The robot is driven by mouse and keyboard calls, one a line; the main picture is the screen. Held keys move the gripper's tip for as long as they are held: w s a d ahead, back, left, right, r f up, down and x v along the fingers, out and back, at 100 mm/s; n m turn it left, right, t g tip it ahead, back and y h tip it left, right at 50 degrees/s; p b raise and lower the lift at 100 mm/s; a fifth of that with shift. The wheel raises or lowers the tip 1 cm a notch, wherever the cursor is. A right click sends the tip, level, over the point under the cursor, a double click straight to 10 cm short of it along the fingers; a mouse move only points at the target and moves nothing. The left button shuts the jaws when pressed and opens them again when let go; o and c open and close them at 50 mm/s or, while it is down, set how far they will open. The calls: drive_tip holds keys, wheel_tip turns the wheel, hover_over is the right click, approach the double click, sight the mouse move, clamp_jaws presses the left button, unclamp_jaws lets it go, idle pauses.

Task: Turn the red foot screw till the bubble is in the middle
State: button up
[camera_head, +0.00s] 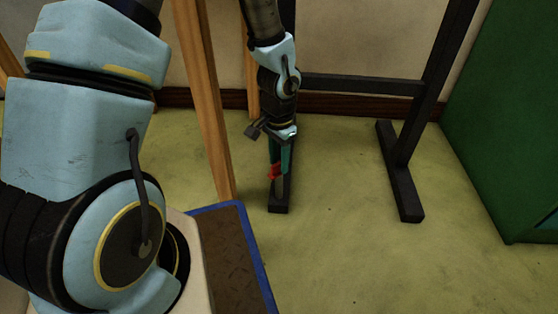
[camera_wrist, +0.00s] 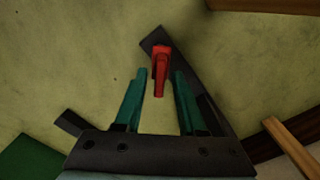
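The red foot screw (camera_head: 274,171) shows low on the near foot of a dark stand in the head view. In the wrist view the red foot screw (camera_wrist: 160,68) appears as a narrow red piece over the dark foot bar (camera_wrist: 198,82). My gripper (camera_wrist: 162,73) has two green fingers, spread apart, one on each side of the screw in this view. A thin gap shows on both sides, so the fingers seem not to touch it. In the head view my gripper (camera_head: 279,160) points down at the screw. No level or bubble is visible.
The dark stand has a second foot (camera_head: 400,185) to the right and a crossbar (camera_head: 360,84). Wooden legs (camera_head: 205,100) stand left of my gripper. A blue-edged dark platform (camera_head: 250,255) is in front, and a green cabinet (camera_head: 515,130) at right. Floor between the feet is clear.

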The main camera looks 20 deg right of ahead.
clamp_jaws()
drive_tip(key=shift+r+p, duration=0.1)
drive_tip(key=shift+p, duration=0.35)
drive_tip(key=m+p, duration=0.3)
drive_tip(key=shift+r, duration=0.2)
drive_tip(key=m+p, duration=0.4)
drive_tip(key=p, duration=0.1)
drive_tip(key=shift+m, duration=0.3)
drive_tip(key=m+p, duration=0.4)
drive_tip(key=shift+f, duration=0.1)
drive_tip(key=shift+f+m+p, duration=0.15)
drive_tip(key=shift+m+p, duration=1.35)
drive_tip(key=shift+m, duration=0.6)
